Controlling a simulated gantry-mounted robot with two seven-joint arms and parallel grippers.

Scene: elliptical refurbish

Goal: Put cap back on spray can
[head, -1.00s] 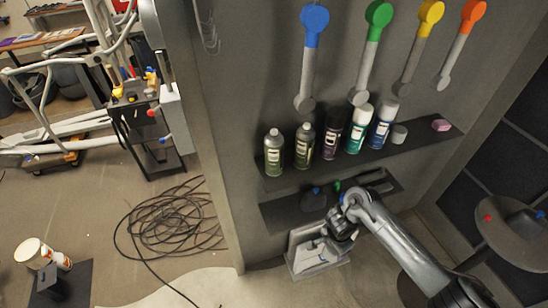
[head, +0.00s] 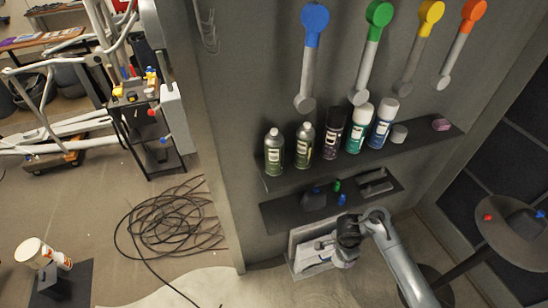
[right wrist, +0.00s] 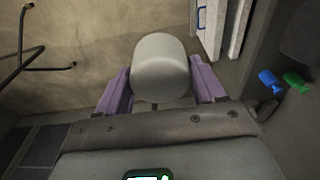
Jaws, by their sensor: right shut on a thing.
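Several spray cans stand upright in a row on the upper grey shelf in the head view. Two olive-green cans, the leftmost (head: 274,152) and the one beside it (head: 304,146), have bare silver tops. The dark (head: 332,136), teal (head: 358,130) and blue (head: 382,124) cans stand to their right. My right gripper (head: 343,256) is below the shelves, in front of a white-framed panel. In the right wrist view its purple fingers are shut on a pale grey, rounded cap-like cylinder (right wrist: 160,66). My left gripper is not in view.
A short grey cylinder (head: 399,133) and a pink block (head: 441,125) sit on the upper shelf. The lower shelf (head: 285,216) holds small blue (head: 342,200) and green (head: 337,186) pieces and dark items. Coiled black cable (head: 165,220) lies on the floor.

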